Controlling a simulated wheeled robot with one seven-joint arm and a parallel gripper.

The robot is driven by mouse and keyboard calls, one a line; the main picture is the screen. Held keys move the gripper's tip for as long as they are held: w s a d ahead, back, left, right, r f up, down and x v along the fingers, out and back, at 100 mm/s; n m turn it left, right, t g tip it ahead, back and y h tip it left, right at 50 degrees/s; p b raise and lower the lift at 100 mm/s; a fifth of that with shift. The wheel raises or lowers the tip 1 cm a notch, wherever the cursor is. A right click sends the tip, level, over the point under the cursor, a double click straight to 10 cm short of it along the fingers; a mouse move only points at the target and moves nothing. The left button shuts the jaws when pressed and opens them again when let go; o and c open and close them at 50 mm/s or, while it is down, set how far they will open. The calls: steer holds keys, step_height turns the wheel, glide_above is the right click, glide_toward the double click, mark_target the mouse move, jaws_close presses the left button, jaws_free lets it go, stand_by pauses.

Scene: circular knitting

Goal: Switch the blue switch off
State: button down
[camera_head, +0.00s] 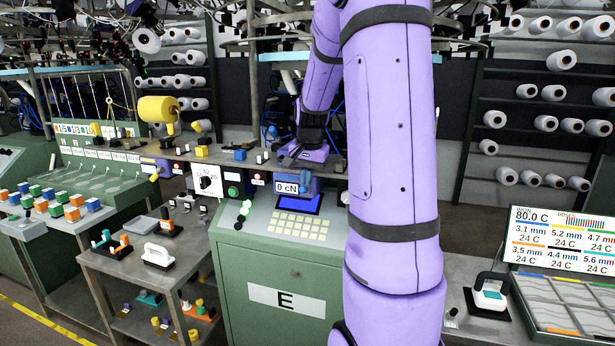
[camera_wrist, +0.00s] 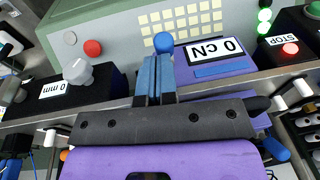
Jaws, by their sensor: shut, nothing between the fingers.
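A round blue knob (camera_wrist: 163,42) sits just beyond my fingertips in the wrist view, next to the purple box with the "0 cN" display (camera_wrist: 213,49). I cannot tell whether it is the blue switch, or which position it is in.
A grey knob (camera_wrist: 77,71) and red button (camera_wrist: 93,47) lie to the left in the wrist view. A red STOP button (camera_wrist: 290,48) is at the right. A small blue block (camera_head: 240,154) sits on the metal rail (camera_head: 215,153). My arm hides much of the middle.

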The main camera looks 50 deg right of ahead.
mark_target(304, 190)
steer(key=shift+a, duration=0.1)
steer(key=shift+s+a+f+t+h, duration=0.15)
steer(key=shift+a+f+t+h, duration=0.15)
steer(key=shift+h, duration=0.35)
steer(key=shift+s+a+f+t+h, duration=0.1)
steer(key=shift+a+f+t+h, duration=0.15)
steer(key=shift+h, duration=0.4)
steer(key=shift+s+a+f, duration=0.25)
steer(key=shift+a+f, duration=0.35)
steer(key=shift+f, duration=0.35)
steer(key=shift+s+a+f, duration=0.1)
steer(key=shift+a+f, duration=0.1)
steer(key=shift+f, duration=0.45)
steer(key=shift+f, duration=0.15)
